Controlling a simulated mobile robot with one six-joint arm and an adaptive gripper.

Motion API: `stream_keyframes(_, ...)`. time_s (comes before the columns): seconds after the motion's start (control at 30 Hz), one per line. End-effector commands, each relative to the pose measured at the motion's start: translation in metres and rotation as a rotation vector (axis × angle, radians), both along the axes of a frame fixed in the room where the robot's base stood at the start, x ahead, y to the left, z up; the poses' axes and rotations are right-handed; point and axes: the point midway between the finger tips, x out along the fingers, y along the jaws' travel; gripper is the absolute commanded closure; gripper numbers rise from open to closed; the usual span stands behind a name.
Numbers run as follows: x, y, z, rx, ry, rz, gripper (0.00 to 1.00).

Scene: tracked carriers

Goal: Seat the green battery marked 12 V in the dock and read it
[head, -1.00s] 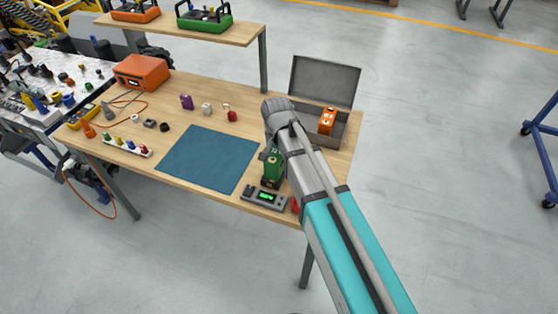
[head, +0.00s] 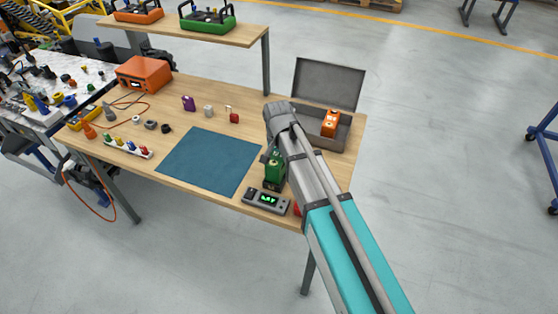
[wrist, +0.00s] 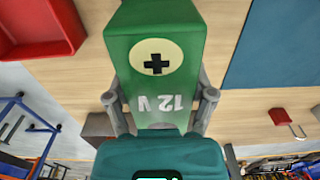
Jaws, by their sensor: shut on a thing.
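The green battery (head: 275,170) stands upright at the far end of the grey dock (head: 254,197), on its dark seat. The dock's small screen is lit green; its characters are too small to read surely. In the wrist view, the battery (wrist: 152,95) shows a plus sign and an upside-down 12 V. My gripper (wrist: 160,112) is shut on it, with a grey finger on each side. In the head view, my arm covers part of the battery and most of the gripper. I cannot tell whether the battery is fully down in the seat.
A blue mat (head: 208,160) lies left of the dock. An open grey case (head: 348,134) with an orange battery (head: 330,122) stands behind my arm. A red tray (wrist: 38,28) is close by. A red padlock (head: 234,117) and small items lie farther back.

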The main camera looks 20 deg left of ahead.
Motion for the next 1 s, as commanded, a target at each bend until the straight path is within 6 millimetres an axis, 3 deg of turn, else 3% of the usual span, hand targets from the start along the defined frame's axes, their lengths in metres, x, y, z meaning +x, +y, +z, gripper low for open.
stream_keyframes(0.3, -0.001, -0.001, -0.023, 0.0, 0.0, 0.0, 0.9)
stream_keyframes(0.97, -0.001, -0.001, -0.029, 0.0, 0.0, 0.0, 0.9)
stream_keyframes(1.0, -0.001, -0.001, -0.028, 0.0, 0.0, 0.0, 0.21)
